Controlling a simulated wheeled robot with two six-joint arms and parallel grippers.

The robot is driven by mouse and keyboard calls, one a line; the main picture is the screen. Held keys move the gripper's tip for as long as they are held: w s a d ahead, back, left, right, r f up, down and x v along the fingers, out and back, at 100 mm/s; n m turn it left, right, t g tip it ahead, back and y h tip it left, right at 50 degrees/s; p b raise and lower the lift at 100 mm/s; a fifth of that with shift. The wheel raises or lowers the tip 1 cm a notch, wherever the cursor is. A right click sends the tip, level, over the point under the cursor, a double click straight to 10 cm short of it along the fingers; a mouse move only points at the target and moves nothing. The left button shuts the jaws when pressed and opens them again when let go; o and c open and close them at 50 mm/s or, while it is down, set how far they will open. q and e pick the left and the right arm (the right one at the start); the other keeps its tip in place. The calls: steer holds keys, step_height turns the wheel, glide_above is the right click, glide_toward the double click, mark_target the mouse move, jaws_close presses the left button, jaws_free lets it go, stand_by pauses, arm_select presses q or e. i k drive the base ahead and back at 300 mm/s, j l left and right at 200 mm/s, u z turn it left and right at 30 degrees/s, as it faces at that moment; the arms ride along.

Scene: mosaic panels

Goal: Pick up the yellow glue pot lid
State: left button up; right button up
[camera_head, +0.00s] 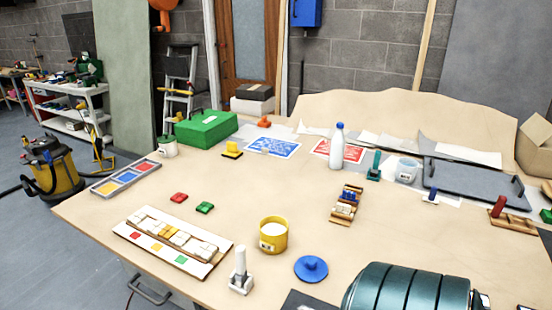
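A yellow pot (273,238) with a label stands upright near the front middle of the table. Its top is uncovered and shows white contents. A round blue lid (311,268) with a knob lies flat on the table to the right of the pot, apart from it. I make out no yellow lid with certainty. A small yellow piece (232,148) sits on a dark base farther back; I cannot tell what it is. Neither of my grippers shows in this view.
A white upright tool (241,272) stands left of the pot, beside a tile panel (135,235). A large teal ribbed object (392,288) fills the front right. A small wooden rack (346,205) and a white bottle (337,150) stand behind.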

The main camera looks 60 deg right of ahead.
mark_target(309, 269)
steer(key=z, duration=1.75)
steer(key=l+u, duration=0.1)
steer(key=k+l, duration=0.05)
